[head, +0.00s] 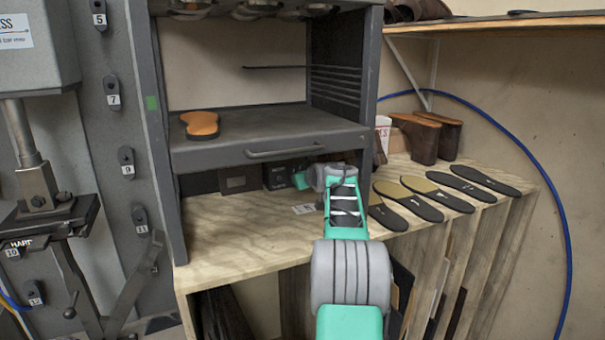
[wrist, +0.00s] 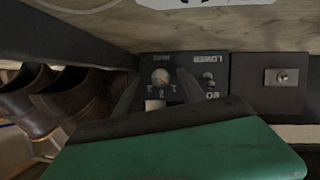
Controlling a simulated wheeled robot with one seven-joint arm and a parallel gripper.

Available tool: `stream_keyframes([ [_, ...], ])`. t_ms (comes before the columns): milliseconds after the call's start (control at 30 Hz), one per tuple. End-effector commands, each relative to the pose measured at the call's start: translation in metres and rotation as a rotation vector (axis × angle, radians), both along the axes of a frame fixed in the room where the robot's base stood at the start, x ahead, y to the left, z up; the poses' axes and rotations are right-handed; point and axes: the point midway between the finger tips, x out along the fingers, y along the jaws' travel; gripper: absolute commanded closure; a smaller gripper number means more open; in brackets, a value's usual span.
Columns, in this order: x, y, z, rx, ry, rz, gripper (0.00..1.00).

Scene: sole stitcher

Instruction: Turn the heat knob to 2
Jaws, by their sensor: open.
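The heat knob (wrist: 161,77) is a small round dial with a pale and reddish face, on a dark control box (wrist: 210,68) in the wrist view. Printing on the box appears upside down there; the knob's setting is too small to read. The control box also shows in the head view (head: 277,176), under the grey shelf. My gripper (wrist: 158,90) is open, its two dark fingers on either side of the knob in the picture. Contact cannot be told. In the head view my gripper (head: 299,180) reaches in beside the box, and the knob is hidden.
A second dark box (head: 240,179) with a toggle switch (wrist: 281,77) stands beside the control box. The grey shelf (head: 265,135) hangs low above.

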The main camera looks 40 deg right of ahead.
Motion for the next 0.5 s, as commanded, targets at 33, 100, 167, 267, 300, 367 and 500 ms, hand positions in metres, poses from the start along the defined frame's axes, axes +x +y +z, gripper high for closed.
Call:
stream_keyframes([
  [33, 0.0036, -0.0015, -0.0003, 0.0, 0.0, 0.0, 0.53],
  [100, 0.0058, -0.0027, -0.0023, 0.0, 0.0, 0.0, 0.53],
  [167, 0.0064, -0.0029, -0.0029, 0.0, 0.0, -0.001, 0.53],
  [267, 0.0062, -0.0028, -0.0033, 0.0, 0.0, -0.001, 0.53],
  [300, 0.0061, -0.0028, -0.0034, 0.0, 0.0, -0.001, 0.53],
  [367, 0.006, -0.0028, -0.0034, 0.0, 0.0, 0.0, 0.56],
  [500, 0.0059, -0.0027, -0.0034, 0.0, 0.001, 0.0, 0.68],
])
